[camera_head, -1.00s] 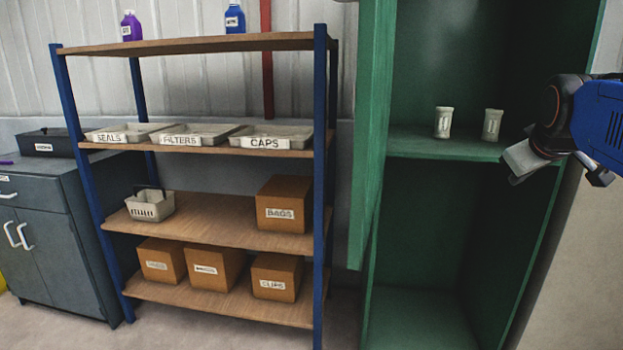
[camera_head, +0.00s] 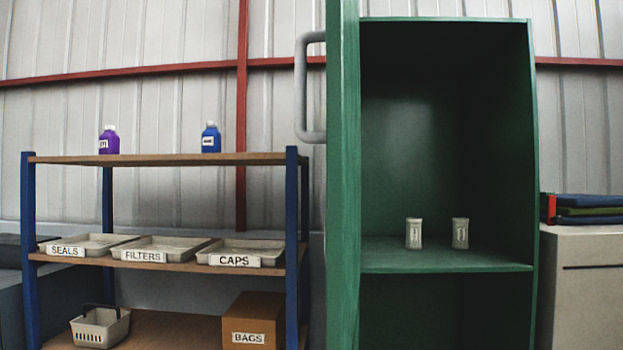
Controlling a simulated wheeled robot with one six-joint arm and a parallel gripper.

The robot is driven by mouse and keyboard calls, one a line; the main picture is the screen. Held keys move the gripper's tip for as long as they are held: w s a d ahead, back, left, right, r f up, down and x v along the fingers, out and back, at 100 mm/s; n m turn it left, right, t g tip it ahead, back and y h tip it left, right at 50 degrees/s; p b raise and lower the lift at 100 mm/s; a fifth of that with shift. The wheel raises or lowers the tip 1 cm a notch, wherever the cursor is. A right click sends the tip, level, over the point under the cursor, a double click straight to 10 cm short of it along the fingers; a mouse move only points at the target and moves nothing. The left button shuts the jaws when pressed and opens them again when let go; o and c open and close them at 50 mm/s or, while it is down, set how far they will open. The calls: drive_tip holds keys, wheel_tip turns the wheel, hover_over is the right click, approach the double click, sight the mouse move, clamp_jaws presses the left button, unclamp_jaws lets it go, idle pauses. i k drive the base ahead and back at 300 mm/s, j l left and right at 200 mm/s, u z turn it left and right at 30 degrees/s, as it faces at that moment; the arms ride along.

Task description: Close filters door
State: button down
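The green cabinet (camera_head: 530,140) stands open right of the middle of the head view. Its green door (camera_head: 344,180) is swung out toward me on the left side, seen nearly edge-on. A grey bar handle (camera_head: 302,90) sticks out from the door's left face, near the top. Two small pale filter canisters (camera_head: 413,233) (camera_head: 460,233) stand upright side by side on the cabinet's shelf (camera_head: 440,268). My gripper is not in view now.
A blue-posted shelf rack (camera_head: 291,200) stands left of the door, with trays marked SEALS, FILTERS and CAPS. Purple (camera_head: 109,141) and blue (camera_head: 211,139) bottles stand on top. A pale counter (camera_head: 585,290) with stacked folders (camera_head: 588,209) is at right.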

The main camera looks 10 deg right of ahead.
sight(341, 138)
drive_tip(key=i+j, duration=0.1)
drive_tip(key=i, duration=0.25)
drive_tip(key=i+j, duration=0.1)
drive_tip(key=i, duration=0.2)
drive_tip(key=k+j, duration=0.25)
drive_tip(key=k, duration=0.2)
drive_tip(key=k+j+u, duration=0.1)
drive_tip(key=k+j, duration=0.15)
drive_tip(key=k, duration=0.2)
drive_tip(key=k+j, duration=0.3)
drive_tip(key=k, duration=0.15)
drive_tip(key=i+l, duration=0.25)
drive_tip(key=l, duration=0.15)
